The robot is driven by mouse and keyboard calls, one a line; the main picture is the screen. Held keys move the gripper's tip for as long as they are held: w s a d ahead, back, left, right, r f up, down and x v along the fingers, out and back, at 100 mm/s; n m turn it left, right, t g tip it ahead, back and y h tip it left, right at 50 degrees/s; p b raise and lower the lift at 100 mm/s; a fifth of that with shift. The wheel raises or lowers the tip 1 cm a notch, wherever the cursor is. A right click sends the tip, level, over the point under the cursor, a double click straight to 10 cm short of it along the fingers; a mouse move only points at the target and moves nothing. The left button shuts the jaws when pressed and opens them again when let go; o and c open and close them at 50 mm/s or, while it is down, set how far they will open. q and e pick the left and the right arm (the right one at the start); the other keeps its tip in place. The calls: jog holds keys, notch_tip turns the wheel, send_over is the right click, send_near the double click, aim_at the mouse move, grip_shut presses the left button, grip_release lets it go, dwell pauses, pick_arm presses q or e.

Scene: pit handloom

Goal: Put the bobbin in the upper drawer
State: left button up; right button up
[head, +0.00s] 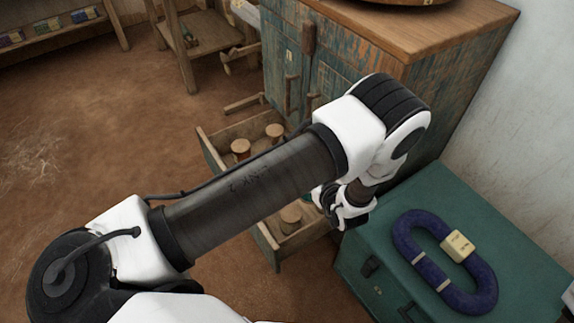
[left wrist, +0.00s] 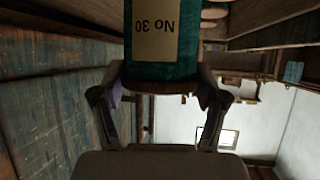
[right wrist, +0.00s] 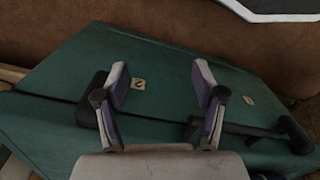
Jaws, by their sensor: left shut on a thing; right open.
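My left gripper (left wrist: 158,85) is shut on the bobbin (left wrist: 158,45), which is teal with a tan "No 30" label. In the head view that gripper (head: 343,205) is beside an open wooden drawer (head: 268,246); only a sliver of teal shows there and my arm hides much of the drawer. The drawer holds other brown-topped bobbins (head: 240,148). I cannot tell whether it is the upper one. My right gripper (right wrist: 160,88) is open and empty over a green trunk (right wrist: 60,85); it is not seen in the head view.
The worn blue-green cabinet (head: 340,75) with a wooden top stands behind the drawer. The green trunk also shows at the right in the head view (head: 385,215), with a dark blue skein (head: 410,245) on its lid. A wooden stool (head: 200,35) stands farther back. The floor at left is clear.

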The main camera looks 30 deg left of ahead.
pick_arm(q)
jog(key=b+x, duration=0.2)
jog(key=b, duration=0.1)
jog(key=shift+s+a, duration=0.1)
jog(key=w+a+b, duration=0.4)
jog(key=w+a, duration=0.4)
jog(key=a, duration=0.4)
notch_tip(320, 180, down, 11)
jog(key=b, duration=0.4)
jog(key=shift+f+b, duration=0.1)
jog(key=shift+b, duration=0.3)
pick_arm(e)
notch_tip(320, 180, down, 14)
jog(key=shift+r, duration=0.1)
pick_arm(q)
jog(key=shift+f, duration=0.15)
jog(key=o, duration=1.2)
